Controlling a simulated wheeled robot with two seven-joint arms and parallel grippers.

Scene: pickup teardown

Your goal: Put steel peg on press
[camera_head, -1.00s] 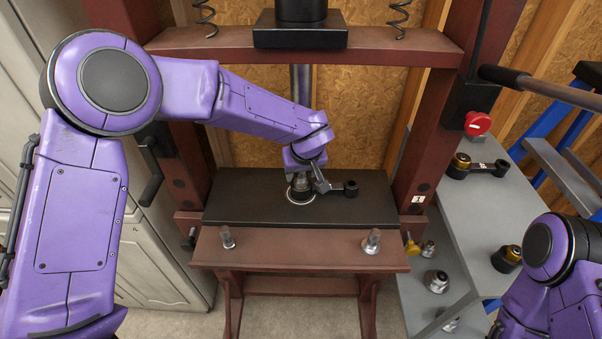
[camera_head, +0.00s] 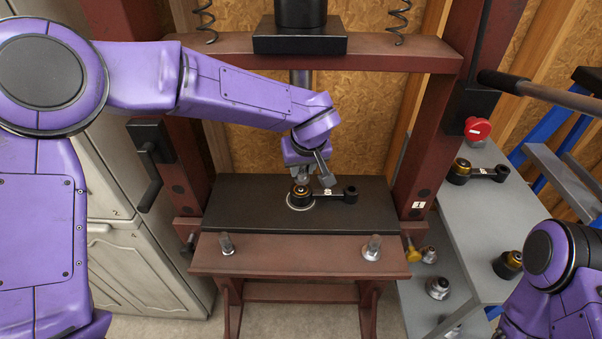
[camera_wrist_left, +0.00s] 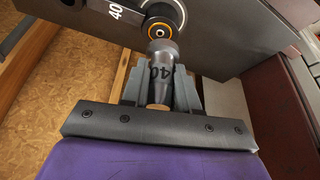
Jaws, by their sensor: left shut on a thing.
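My left gripper (camera_head: 313,177) is above the black press plate (camera_head: 235,205). In the left wrist view, the gripper (camera_wrist_left: 160,88) is shut on a grey steel peg (camera_wrist_left: 160,72) marked 40. The black link arm (camera_head: 335,196), also marked 40 (camera_wrist_left: 122,12), lies on the plate. Its large end, with an orange-ringed bushing (camera_wrist_left: 160,30), sits over the plate's pale ring. The peg's tip is close to this bushing; I cannot tell whether they touch. My right gripper is out of view.
The press ram block (camera_head: 300,40) hangs above the plate, between red uprights. Two bolts (camera_head: 226,244) stand on the front beam. A grey shelf (camera_head: 450,225) at right holds another link arm (camera_head: 478,171) and a bushing piece (camera_head: 508,264).

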